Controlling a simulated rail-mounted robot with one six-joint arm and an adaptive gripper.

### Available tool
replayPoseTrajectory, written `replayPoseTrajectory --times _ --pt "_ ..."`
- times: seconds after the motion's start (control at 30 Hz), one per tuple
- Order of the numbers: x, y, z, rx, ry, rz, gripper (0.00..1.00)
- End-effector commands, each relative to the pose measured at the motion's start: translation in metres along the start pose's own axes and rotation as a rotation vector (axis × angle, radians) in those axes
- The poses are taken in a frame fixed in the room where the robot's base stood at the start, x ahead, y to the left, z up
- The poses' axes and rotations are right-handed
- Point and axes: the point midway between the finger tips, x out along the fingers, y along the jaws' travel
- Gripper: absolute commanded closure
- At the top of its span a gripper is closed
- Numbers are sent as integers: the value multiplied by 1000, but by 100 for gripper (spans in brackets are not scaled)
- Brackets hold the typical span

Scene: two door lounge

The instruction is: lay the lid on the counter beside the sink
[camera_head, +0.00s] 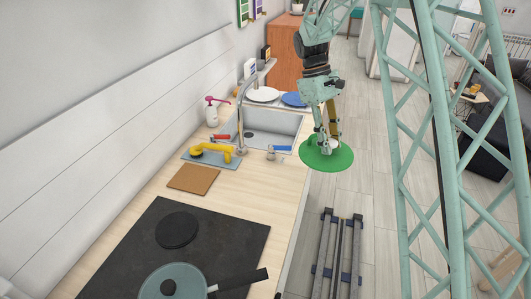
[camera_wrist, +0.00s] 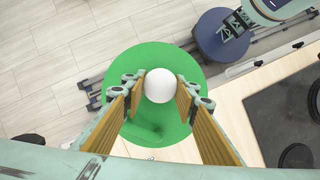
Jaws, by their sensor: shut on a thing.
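The lid (camera_head: 340,160) is a round green disc with a white knob (camera_wrist: 160,85). My gripper (camera_head: 327,142) is shut on the knob, with one finger on each side of it, and holds the lid roughly flat. In the head view the lid hangs over the floor side of the counter (camera_head: 250,192), just right of the sink (camera_head: 291,122). In the wrist view the green lid (camera_wrist: 150,58) overlaps the counter edge in the picture; its height above the counter is hard to tell.
A brown board (camera_head: 193,179), a grey mat (camera_head: 224,160) with a yellow object, and a blue-handled item (camera_head: 280,148) lie near the sink. A black hob (camera_head: 225,235) bears a lidded pan (camera_head: 172,283). Bare counter lies between board and front edge. Plates (camera_head: 263,94) stand behind the sink.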

Motion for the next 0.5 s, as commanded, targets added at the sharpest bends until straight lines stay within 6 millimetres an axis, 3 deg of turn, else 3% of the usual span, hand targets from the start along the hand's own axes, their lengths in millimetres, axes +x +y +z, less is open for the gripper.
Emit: replayPoseTrajectory --times 0.27,0.5 --pt "-2 -3 -35 -429 -2 176 94" --pt "-5 -26 -78 -849 -2 349 94"
